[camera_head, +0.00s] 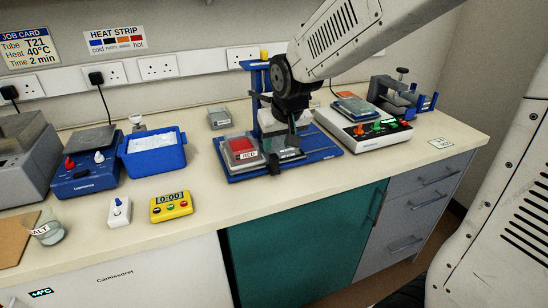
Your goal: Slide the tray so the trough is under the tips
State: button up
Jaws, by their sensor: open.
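The trough (242,146), with a red patch on top and a "RED" label, sits at the left of a blue base (243,175). A grey-and-dark flat piece (290,155) lies right of it; I cannot tell whether both share one sliding tray. The blue pipette stand (257,80) rises behind them. The tips are hidden behind my arm and gripper. My gripper (292,143) points down over the base, just right of the trough. It is open, and its fingers are dark and hard to make out. I cannot tell whether they touch anything.
A blue tub of white contents (153,160), a yellow timer (171,207) and a small grey box (219,118) stand left. A white device with coloured knobs (367,132) stands close on the right. Bare counter (215,220) lies in front of the base.

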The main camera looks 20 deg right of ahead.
aim_at(275, 156)
jog(key=x, duration=0.7)
jog(key=shift+f, duration=0.1)
grip_shut()
